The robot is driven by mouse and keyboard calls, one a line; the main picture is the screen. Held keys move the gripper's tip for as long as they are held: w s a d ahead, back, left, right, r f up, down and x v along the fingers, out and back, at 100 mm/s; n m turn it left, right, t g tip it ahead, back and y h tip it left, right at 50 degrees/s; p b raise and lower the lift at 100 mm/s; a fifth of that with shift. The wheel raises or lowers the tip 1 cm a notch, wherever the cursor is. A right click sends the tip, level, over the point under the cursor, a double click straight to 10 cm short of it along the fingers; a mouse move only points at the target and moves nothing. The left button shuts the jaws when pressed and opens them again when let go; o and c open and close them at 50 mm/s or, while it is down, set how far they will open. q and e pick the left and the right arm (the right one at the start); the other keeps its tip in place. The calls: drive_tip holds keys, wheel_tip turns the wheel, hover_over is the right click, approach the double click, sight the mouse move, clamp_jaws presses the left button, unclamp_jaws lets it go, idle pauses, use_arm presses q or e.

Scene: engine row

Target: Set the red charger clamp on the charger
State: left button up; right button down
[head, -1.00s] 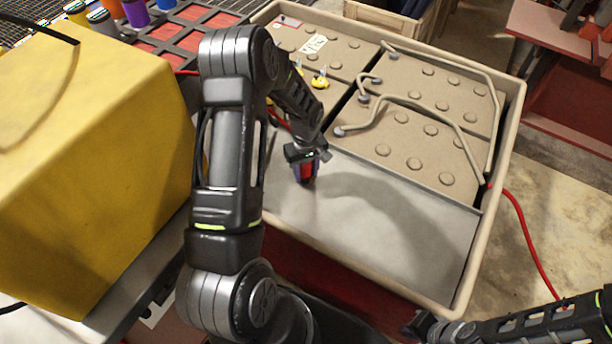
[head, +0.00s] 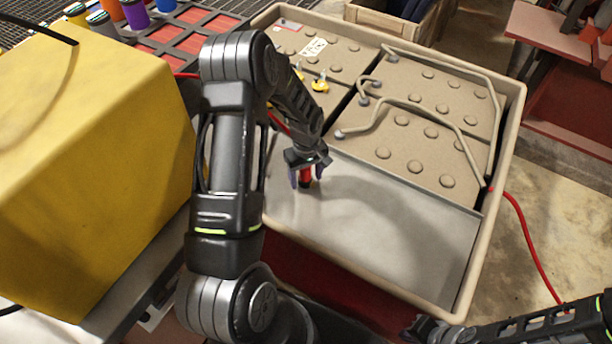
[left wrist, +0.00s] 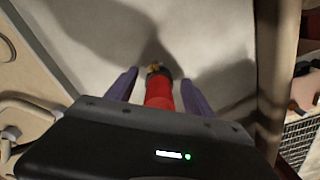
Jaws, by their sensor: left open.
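The red charger clamp (head: 306,174) stands on the light grey panel in the front of the beige tray. My left gripper (head: 307,180) is open, with its purple fingers on either side of the clamp. In the left wrist view the clamp (left wrist: 159,92) lies between the spread fingers with a gap on each side, its dark and brass-coloured tip against the panel. A large yellow box (head: 95,165), which looks like the charger, stands at the left. My right gripper (head: 424,328) is at the bottom edge, and its jaw opening is unclear.
The beige tray (head: 375,294) holds battery-like blocks with round caps and bent tubes (head: 420,103). A bare grey panel (head: 385,222) lies in its front part. A red cable (head: 530,240) runs down its right side. Coloured cylinders (head: 135,12) stand at the back left.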

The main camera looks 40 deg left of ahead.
use_arm(q)
wheel_tip(320, 180, up, 12)
drive_tip(key=p, duration=0.8)
drive_tip(key=shift+r, duration=0.2)
drive_tip(key=shift+c, duration=0.3)
